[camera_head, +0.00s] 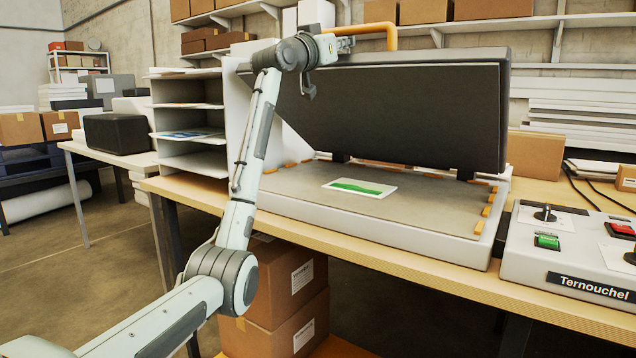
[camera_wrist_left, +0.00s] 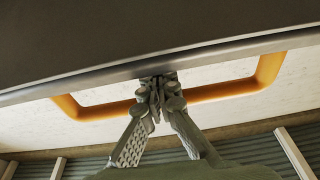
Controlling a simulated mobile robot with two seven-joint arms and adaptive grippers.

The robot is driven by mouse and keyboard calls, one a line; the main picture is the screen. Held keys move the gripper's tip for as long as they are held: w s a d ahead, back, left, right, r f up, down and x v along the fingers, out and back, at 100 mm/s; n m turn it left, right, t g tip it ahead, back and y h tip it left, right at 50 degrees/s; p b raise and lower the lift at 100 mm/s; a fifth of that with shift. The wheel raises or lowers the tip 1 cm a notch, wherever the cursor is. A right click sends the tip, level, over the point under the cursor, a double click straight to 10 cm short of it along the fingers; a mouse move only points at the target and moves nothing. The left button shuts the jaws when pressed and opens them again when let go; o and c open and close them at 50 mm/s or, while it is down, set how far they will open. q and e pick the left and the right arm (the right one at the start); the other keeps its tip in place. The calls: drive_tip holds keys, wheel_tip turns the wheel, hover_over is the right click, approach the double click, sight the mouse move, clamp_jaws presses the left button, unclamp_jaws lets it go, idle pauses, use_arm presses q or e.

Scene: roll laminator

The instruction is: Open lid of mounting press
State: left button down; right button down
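The mounting press has a grey flat base (camera_head: 430,218) on the table and a dark lid (camera_head: 410,110). The lid stands raised and tilted, well clear of the base. Its orange handle (camera_head: 388,32) is at the lid's upper edge and also crosses the left wrist view (camera_wrist_left: 225,90). My left gripper (camera_head: 348,43) is at the handle's left part. In the left wrist view its fingers (camera_wrist_left: 158,82) come together across the handle's bar, tips by the lid edge. They look shut, with nothing visible held between them; exact contact is hidden. My right gripper is out of view.
A white card with a green print (camera_head: 360,187) lies on the press base. A control box (camera_head: 570,250) with green and red switches stands at the right. A paper rack (camera_head: 190,120) is left of the press. Shelves with boxes (camera_head: 425,10) are behind the lid.

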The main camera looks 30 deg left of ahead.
use_arm(q)
drive_tip(key=w+r, duration=0.3)
drive_tip(key=w, duration=0.1)
drive_tip(key=shift+d+r, duration=0.2)
drive_tip(key=shift+r, duration=0.15)
drive_tip(key=w+r, duration=0.1)
drive_tip(key=w, duration=0.1)
drive_tip(key=w+r, duration=0.1)
drive_tip(key=r, duration=0.1)
drive_tip(key=shift+w+d, duration=0.1)
drive_tip(key=shift+w, duration=0.25)
drive_tip(key=shift+s, duration=0.1)
idle(0.4)
